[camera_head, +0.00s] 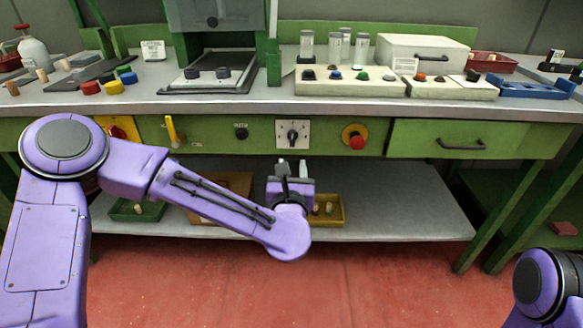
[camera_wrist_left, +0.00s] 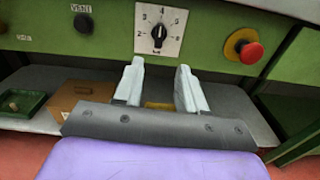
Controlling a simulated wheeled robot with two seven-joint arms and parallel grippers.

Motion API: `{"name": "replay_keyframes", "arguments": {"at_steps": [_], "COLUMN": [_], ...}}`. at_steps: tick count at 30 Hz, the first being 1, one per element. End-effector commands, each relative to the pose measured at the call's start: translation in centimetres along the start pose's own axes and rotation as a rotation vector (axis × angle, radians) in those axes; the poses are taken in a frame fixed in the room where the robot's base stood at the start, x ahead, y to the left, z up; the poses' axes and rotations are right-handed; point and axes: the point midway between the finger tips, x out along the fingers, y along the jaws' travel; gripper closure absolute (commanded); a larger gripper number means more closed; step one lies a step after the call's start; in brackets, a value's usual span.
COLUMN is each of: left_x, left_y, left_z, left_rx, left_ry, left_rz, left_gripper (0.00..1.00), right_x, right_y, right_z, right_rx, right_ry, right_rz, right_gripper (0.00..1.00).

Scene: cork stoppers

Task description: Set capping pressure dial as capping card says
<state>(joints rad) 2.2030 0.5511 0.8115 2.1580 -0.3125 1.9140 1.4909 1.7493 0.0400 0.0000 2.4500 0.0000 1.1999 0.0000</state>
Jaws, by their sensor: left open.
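The pressure dial (camera_head: 293,133) is a black knob on a white square plate on the green front panel. In the left wrist view the dial (camera_wrist_left: 159,33) has numbers around it, and its knob stands close to upright; the exact setting is hard to read. My left gripper (camera_head: 292,166) is just below and in front of the dial. Its two pale fingers (camera_wrist_left: 160,68) are apart with nothing between them. A small white card (camera_head: 153,50) stands on the bench at the left; its text is too small to read. My right gripper is out of view.
A red button on a yellow base (camera_head: 356,137) is right of the dial, and a small black knob (camera_head: 240,132) is left. A drawer (camera_head: 420,139) is further right. Below, a shelf (camera_head: 400,200) holds a yellow tray (camera_head: 338,222) and a green tray (camera_head: 122,213).

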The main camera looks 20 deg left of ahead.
Motion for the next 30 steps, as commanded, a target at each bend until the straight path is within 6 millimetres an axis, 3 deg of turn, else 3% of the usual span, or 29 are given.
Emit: {"name": "replay_keyframes", "arguments": {"at_steps": [3, 15, 20, 26, 27, 30], "left_x": [1.3, 9.4, 10.6, 10.6, 10.6, 10.6], "left_y": [0.3, 0.3, 0.2, 0.2, 0.2, 0.2], "left_z": [1.0, 1.0, 1.0, 1.0, 1.0, 1.0], "left_rx": [-0.064, -0.054, -0.052, -0.051, -0.051, -0.051], "left_ry": [-0.019, -0.015, -0.014, -0.013, -0.013, -0.013], "left_rz": [0.017, 0.014, 0.011, 0.01, 0.01, 0.01], "left_gripper": [0.6, 0.6, 0.6, 0.6, 0.63, 0.95], "right_x": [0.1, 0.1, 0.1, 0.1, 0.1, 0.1], "right_y": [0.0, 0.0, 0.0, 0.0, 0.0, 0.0], "right_z": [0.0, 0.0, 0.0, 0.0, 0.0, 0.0], "right_rx": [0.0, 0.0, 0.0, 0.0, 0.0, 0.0], "right_ry": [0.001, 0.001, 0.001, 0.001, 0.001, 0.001], "right_rz": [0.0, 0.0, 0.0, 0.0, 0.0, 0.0], "right_gripper": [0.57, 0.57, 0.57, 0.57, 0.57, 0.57]}}
